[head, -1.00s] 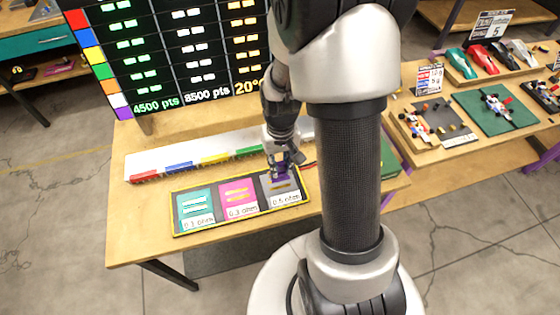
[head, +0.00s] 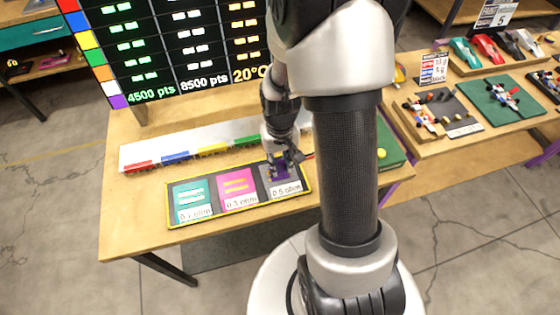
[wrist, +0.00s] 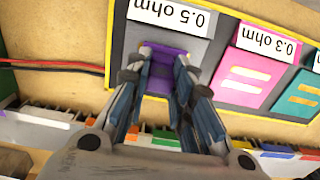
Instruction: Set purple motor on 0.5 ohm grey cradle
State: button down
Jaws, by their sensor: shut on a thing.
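The purple motor (wrist: 163,72) is between my gripper's fingers (wrist: 160,85) in the wrist view. My gripper (head: 281,168) is shut on it, over the grey cradle. The 0.5 ohm grey cradle (wrist: 194,50) is the grey panel at the end of the yellow-edged tray, with its label above the motor in the wrist view. In the head view the grey cradle (head: 291,184) is at the tray's right end. The motor is at or just above the cradle; I cannot tell if it touches. The fingers hide part of both.
The pink 0.3 ohm cradle (head: 238,188) and a teal cradle (head: 190,198) lie to the left in the same tray. A white strip with coloured blocks (head: 212,149) runs behind. A red and black cable (wrist: 50,66) lies beside the tray. A scoreboard (head: 165,50) stands behind.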

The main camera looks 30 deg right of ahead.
aim_at(280, 162)
jog(key=shift+f, duration=0.2)
jog(key=c, duration=1.3)
grip_release()
jog(key=shift+r, duration=0.15)
notch_tip(280, 162, up, 12)
jog(key=shift+f, duration=0.1)
jog(key=s+a+r+n+t, duration=0.1)
jog(key=s+a+r, duration=0.2)
jog(key=s+r, duration=0.1)
jog(key=s+a+r+n+t, duration=0.1)
jog(key=s+a+r+t, duration=0.1)
jog(key=s+a+r, duration=0.2)
jog(key=s+a+r+n+t, duration=0.1)
jog(key=s+a+r, duration=0.3)
jog(key=s+r, duration=0.1)
jog(key=shift+s+r+t, duration=0.1)
jog(key=shift+s+t, duration=0.15)
jog(key=shift+t, duration=0.05)
